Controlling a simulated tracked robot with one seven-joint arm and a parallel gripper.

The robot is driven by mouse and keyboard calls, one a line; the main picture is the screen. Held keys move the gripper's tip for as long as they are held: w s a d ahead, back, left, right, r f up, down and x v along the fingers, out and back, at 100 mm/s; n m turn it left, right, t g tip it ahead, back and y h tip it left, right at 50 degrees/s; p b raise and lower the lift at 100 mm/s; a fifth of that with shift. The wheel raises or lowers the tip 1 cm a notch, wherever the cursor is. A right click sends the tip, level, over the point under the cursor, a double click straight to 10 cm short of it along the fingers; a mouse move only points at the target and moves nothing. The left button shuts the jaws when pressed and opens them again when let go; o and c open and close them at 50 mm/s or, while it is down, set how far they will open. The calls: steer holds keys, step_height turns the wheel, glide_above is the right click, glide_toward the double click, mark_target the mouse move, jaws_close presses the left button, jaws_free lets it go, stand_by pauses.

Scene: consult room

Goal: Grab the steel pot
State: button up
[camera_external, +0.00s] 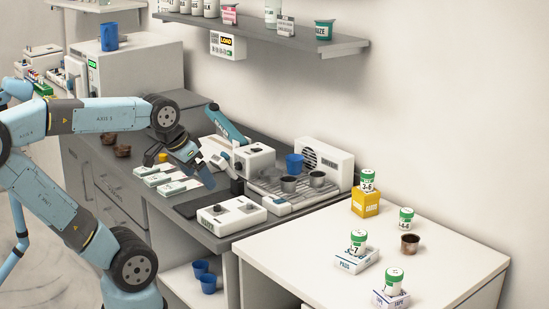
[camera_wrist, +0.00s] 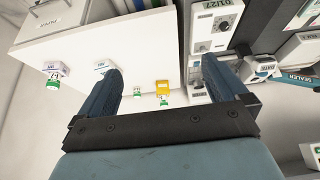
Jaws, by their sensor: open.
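Two small grey metal pots, (camera_external: 288,184) and (camera_external: 317,179), stand on a ribbed rack at the back of the grey counter. A darker, brownish metal pot (camera_external: 409,244) stands on the white table at right. I cannot tell which of them is the steel pot. My gripper (camera_external: 203,178) hangs above the counter, left of all three pots and apart from them. In the wrist view my gripper (camera_wrist: 160,66) has its fingers wide apart with nothing held between them. I cannot make out any metal pot in the wrist view.
A blue cup (camera_external: 295,163) stands behind the grey pots. A white control box (camera_external: 231,214) sits at the counter's front. Green-lidded jars stand on the white table (camera_external: 300,247), some on boxes, including a yellow box (camera_external: 365,203). A shelf (camera_external: 265,37) overhangs the counter.

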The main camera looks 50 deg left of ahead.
steer(key=shift+c, duration=1.1)
steer(key=shift+w, duration=0.1)
